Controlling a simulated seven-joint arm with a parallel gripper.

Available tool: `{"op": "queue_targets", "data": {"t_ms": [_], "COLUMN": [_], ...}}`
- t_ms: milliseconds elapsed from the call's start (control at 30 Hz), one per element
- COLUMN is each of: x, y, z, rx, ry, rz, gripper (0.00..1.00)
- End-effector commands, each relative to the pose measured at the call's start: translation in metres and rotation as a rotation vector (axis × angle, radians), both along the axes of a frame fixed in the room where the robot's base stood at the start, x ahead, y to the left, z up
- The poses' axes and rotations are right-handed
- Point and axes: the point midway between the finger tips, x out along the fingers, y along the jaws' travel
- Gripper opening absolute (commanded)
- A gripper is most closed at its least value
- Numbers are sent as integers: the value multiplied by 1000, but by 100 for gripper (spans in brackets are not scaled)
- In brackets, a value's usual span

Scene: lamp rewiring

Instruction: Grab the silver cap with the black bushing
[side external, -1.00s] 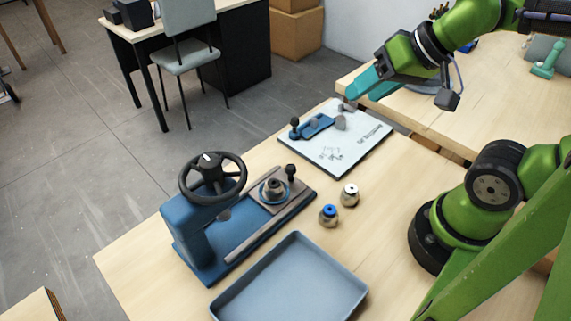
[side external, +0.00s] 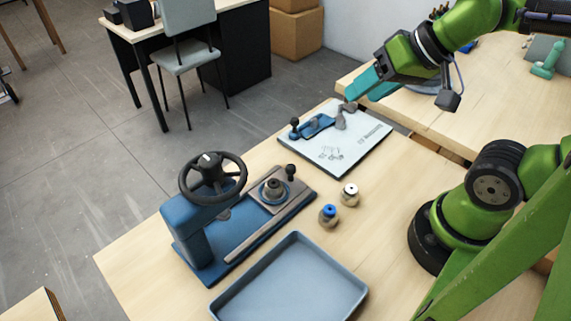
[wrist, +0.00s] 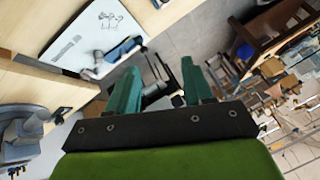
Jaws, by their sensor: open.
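Two small silver caps stand upright on the wooden table between the blue press and my arm's base. The nearer silver cap (side external: 328,218) has a blue bushing on top. The farther silver cap (side external: 349,197) has a pale top with a small dark centre; I cannot tell clearly whether that is a black bushing. My gripper (side external: 358,98) has teal fingers and is open and empty above the far end of the white board, well away from both caps. The wrist view shows the open fingers (wrist: 160,78) with nothing between them. I cannot make out the caps there.
A blue press (side external: 200,235) with a black handwheel stands left of the caps. An empty grey-blue tray (side external: 345,283) lies in front. A white board (side external: 352,160) holds a blue fixture (side external: 318,124) with grey parts. Table around the caps is clear.

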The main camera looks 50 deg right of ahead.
Motion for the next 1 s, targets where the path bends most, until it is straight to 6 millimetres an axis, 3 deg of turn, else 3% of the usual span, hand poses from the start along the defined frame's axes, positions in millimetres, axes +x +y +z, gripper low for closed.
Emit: {"op": "queue_targets", "data": {"t_ms": [67, 200, 467, 633, 833, 1000], "x": [0, 0, 0, 11, 39, 50], "y": [0, 0, -1, 2, 41, 73], "z": [0, 0, 0, -15, -43, -51], "rx": [0, 0, 0, -30, -212, -318], "ry": [0, 0, 1, 78, 176, 138], "rz": [0, 0, -3, 4, 432, 818], "gripper": [51, 72, 72, 72, 72, 72]}}
